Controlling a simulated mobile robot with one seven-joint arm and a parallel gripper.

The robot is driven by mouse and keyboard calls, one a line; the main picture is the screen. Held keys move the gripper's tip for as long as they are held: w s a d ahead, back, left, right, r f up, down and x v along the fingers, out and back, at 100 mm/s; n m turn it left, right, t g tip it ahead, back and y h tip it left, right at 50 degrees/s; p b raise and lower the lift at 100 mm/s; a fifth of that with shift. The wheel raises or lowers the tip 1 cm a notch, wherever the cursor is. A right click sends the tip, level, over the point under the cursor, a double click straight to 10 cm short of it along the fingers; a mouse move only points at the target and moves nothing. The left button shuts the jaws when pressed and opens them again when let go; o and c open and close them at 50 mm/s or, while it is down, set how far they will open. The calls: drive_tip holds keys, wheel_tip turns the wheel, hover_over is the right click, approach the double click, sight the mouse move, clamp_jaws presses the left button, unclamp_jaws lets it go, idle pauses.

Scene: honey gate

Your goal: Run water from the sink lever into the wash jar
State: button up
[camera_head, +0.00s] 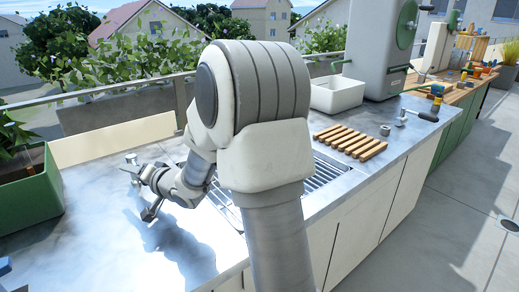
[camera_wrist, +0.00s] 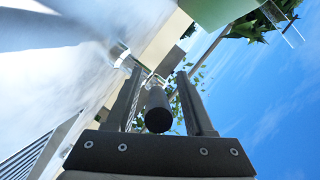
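My gripper (camera_head: 149,192) is low over the counter at the left in the head view, partly hidden by my own arm. In the wrist view, its two fingers (camera_wrist: 160,73) stand apart. A dark rounded cylinder (camera_wrist: 158,112), which looks like the sink lever's handle, lies between them, with gaps showing on both sides. A shiny metal fitting (camera_head: 130,161), probably the tap, stands just beyond the gripper. The sink's slatted metal grate (camera_head: 327,172) shows behind my arm. I cannot make out the wash jar in either view.
A green planter (camera_head: 32,205) stands at the left of the metal counter (camera_head: 85,245). A wooden slatted rack (camera_head: 348,141), a white basin (camera_head: 338,94) and a large grey tank (camera_head: 378,45) stand at the right. A railing (camera_head: 120,88) runs along the back. The front left counter is mostly clear.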

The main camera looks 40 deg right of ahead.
drive_tip(key=shift+s, duration=0.1)
drive_tip(key=shift+p+v, duration=1.45)
drive_tip(key=shift+v, duration=1.95)
drive_tip(key=shift+d, duration=0.15)
